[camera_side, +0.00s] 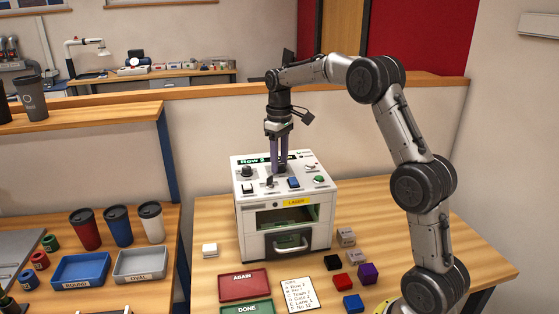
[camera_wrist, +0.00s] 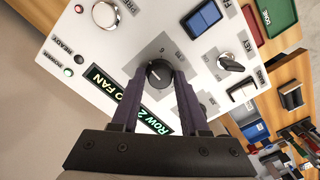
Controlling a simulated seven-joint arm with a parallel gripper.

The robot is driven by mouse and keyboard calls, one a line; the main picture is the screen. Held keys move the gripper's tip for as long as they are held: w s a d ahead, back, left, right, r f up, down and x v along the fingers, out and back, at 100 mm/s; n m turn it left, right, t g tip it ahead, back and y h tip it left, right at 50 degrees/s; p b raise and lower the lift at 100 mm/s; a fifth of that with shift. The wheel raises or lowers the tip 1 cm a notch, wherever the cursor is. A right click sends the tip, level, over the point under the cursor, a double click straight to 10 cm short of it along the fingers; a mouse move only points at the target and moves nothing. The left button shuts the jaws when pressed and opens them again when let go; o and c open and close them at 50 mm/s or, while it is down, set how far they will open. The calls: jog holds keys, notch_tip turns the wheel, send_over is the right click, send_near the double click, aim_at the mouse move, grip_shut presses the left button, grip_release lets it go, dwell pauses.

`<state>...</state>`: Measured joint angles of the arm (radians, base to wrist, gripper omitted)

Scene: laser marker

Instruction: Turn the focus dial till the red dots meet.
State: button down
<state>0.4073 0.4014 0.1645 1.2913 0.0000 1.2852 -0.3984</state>
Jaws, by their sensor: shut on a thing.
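The laser marker (camera_side: 243,222) is a white box with a control panel on top and a front window. In the wrist view, a round black dial (camera_wrist: 159,74) sits on a grey square plate on this panel; I take it as the focus dial. My gripper (camera_side: 279,171) points straight down onto the panel. In the wrist view, its two purple fingers (camera_wrist: 156,80) stand on either side of the dial and are shut on it. In the side view, the fingers hide the dial. I cannot make out the pair of red dots in either view.
A red tray (camera_side: 244,282), a note (camera_side: 298,292) and small blocks (camera_side: 343,282) lie in front of the machine.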

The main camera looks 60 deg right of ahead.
aim_at(280, 164)
jog(key=shift+c, duration=2.1)
grip_release()
notch_tip(280, 164, up, 14)
